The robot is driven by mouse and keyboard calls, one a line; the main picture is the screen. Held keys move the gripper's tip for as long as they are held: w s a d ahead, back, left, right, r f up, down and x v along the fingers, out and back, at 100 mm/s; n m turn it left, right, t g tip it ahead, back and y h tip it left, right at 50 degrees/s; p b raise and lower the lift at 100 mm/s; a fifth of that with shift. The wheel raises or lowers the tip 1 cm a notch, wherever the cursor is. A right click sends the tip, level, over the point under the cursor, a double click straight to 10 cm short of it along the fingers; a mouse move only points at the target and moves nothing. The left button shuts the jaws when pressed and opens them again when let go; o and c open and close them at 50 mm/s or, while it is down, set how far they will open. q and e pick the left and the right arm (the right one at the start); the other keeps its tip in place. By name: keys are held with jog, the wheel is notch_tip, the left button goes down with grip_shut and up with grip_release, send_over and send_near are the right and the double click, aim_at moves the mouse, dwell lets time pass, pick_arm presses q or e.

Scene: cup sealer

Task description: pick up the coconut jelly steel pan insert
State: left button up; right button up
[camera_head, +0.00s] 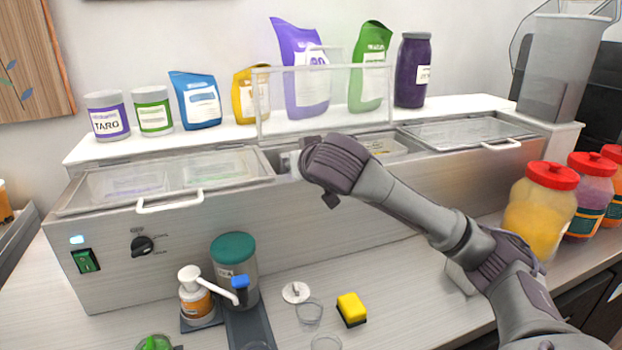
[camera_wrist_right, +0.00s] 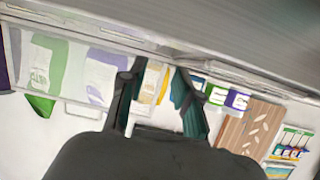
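The steel counter unit (camera_head: 160,235) has an open middle bay under a raised clear lid (camera_head: 325,98). A pan insert (camera_head: 383,147) with a pale label shows partly inside this bay, right of my right gripper. Its label is too small to read, so I cannot tell whether it is coconut jelly. My right gripper (camera_head: 313,170) is over the front of the open bay and hides part of it. In the wrist view its two fingers (camera_wrist_right: 154,75) are apart, with no clearly held object between them. My left gripper is not in view.
Closed clear lids (camera_head: 165,180) and (camera_head: 465,132) flank the bay. Bags, tubs and a purple jar (camera_head: 412,70) line the back ledge. Red-lidded jars (camera_head: 540,210) stand right. A pump bottle (camera_head: 195,300), green-lidded container (camera_head: 234,270) and yellow sponge (camera_head: 351,309) stand in front.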

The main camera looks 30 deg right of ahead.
jog(key=p+x, duration=0.2)
jog(key=x, duration=0.6)
jog(key=shift+d+r+p, duration=0.1)
jog(key=shift+r+p, duration=0.05)
jog(key=shift+p, duration=0.15)
jog(key=x, duration=0.2)
jog(key=shift+w+f, duration=0.2)
jog(key=shift+w+f+p, duration=0.15)
jog(key=shift+w+p, duration=0.1)
jog(key=shift+p, duration=0.05)
jog(key=shift+s, duration=0.1)
jog(key=shift+c, duration=0.3)
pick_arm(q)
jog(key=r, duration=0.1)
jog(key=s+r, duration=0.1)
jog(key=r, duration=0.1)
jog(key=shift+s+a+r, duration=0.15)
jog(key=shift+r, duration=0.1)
pick_arm(e)
grip_shut()
